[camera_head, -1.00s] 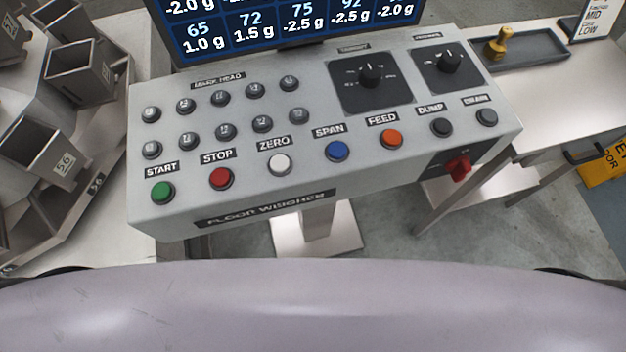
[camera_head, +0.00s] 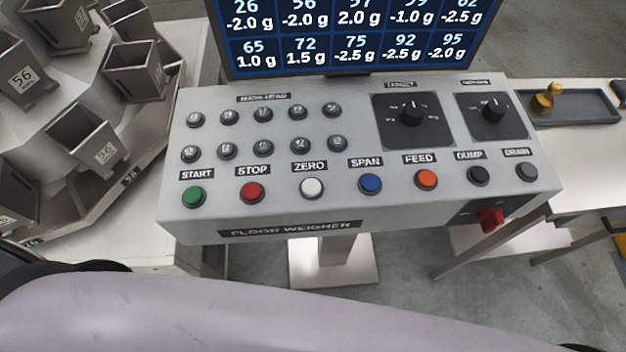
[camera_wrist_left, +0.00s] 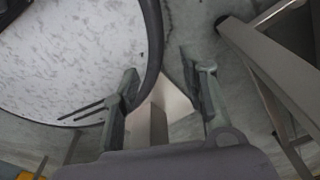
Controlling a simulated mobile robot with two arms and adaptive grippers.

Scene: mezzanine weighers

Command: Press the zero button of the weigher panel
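The weigher panel (camera_head: 350,219) is a grey sloped box in the head view. Its zero button (camera_head: 312,188) is white and sits under the ZERO label, between the red stop button (camera_head: 252,192) and the blue span button (camera_head: 370,184). Nothing covers it. My left gripper (camera_wrist_left: 168,88) shows in the left wrist view with its two fingers apart and nothing between them. It is not in the head view, and the panel buttons do not show in the wrist view. My right gripper is in neither view.
A screen (camera_head: 355,40) with weights stands behind the panel. Metal hoppers (camera_head: 85,137) are at the left. A steel table (camera_head: 590,140) with a dark tray (camera_head: 592,108) and a yellow-handled stamp (camera_head: 545,98) is at the right. A metal pedestal (camera_head: 335,262) shows below the panel.

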